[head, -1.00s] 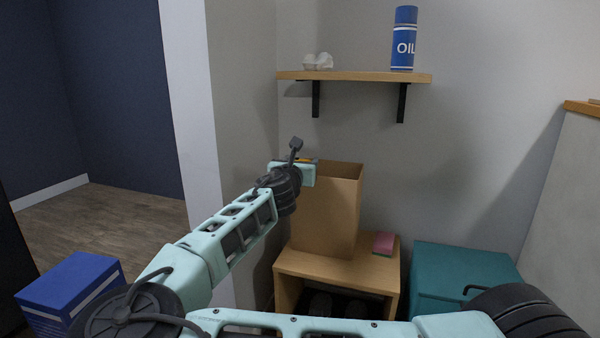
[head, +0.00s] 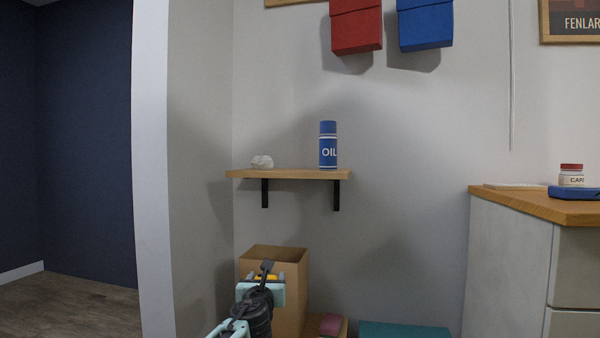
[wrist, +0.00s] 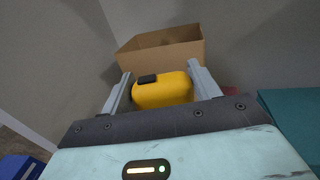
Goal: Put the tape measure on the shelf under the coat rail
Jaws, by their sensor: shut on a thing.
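My gripper (wrist: 159,80) is shut on a yellow tape measure (wrist: 162,92) with a black tab, held between its two fingers. In the head view my gripper (head: 265,279) is low, in front of the cardboard box, and a little of the yellow shows there. A wooden wall shelf (head: 290,174) on two black brackets is above and beyond my gripper. A white lumpy object (head: 262,162) sits at the shelf's left end and a blue oil can (head: 328,146) stands toward its right. Bare shelf top lies between them. No coat rail is clearly recognisable.
An open cardboard box (head: 291,265) stands below the shelf; it also shows ahead in the wrist view (wrist: 178,52). Red (head: 356,30) and blue (head: 425,26) boxes are high on the wall. A wood-topped counter (head: 520,204) is at right. A teal box (head: 403,330) is low.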

